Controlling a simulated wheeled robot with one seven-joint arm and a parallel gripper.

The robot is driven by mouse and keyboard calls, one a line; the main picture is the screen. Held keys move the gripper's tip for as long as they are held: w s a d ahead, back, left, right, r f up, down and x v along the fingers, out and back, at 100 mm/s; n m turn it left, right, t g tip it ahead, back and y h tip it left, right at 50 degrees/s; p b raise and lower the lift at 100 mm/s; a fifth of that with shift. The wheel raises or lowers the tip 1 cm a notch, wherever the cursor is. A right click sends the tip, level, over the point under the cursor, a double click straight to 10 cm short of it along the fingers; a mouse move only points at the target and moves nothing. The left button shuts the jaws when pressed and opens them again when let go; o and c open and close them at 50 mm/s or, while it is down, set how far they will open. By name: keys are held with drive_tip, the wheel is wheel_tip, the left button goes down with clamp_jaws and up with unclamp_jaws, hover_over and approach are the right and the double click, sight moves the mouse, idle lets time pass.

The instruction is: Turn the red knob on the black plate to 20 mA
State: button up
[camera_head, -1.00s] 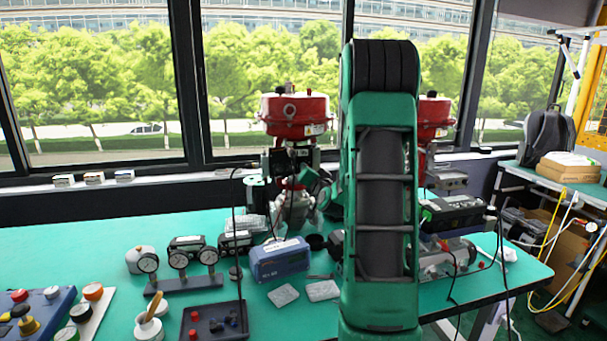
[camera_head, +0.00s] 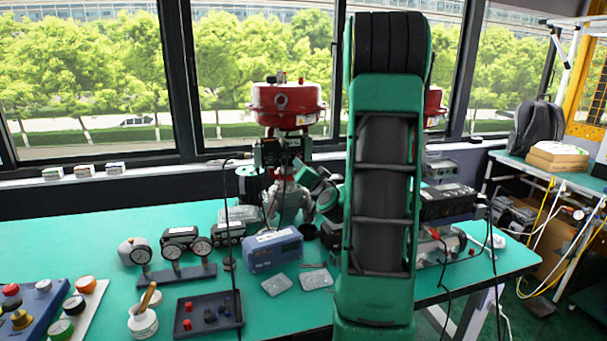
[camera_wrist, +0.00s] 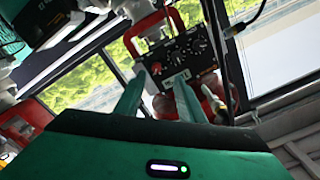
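A black plate (camera_wrist: 182,58) with several small dials or knobs and a white label shows in the wrist view, with a red loop frame at its upper left.
A black tray (camera_head: 208,313) with small red and blue pieces lies at the front of the green table (camera_head: 90,240). A blue meter (camera_head: 273,250), a gauge stand (camera_head: 176,276) and a button box (camera_head: 32,310) stand around it. Thin cables hang in front of the valve.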

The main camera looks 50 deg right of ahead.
drive_tip(key=shift+v, duration=1.15)
drive_tip(key=shift+a, duration=0.1)
drive_tip(key=a+f+n+g+y, duration=0.2)
drive_tip(key=a+f+n+y, duration=0.2)
drive_tip(key=a, duration=0.4)
drive_tip(key=a+f+n+g+y, duration=0.3)
drive_tip(key=a+f+n+y, duration=0.1)
drive_tip(key=a, duration=0.4)
drive_tip(key=s+a+g, duration=0.3)
drive_tip(key=s, duration=0.6)
drive_tip(key=s+a+f+g+y, duration=0.1)
drive_tip(key=s+a+g, duration=0.2)
drive_tip(key=s, duration=0.7)
drive_tip(key=s+a+g, duration=0.3)
drive_tip(key=s+g, duration=0.1)
drive_tip(key=s, duration=0.5)
drive_tip(key=shift+s+a+f+m+g, duration=0.15)
drive_tip(key=shift+f+m+g, duration=0.15)
drive_tip(key=shift+m, duration=0.1)
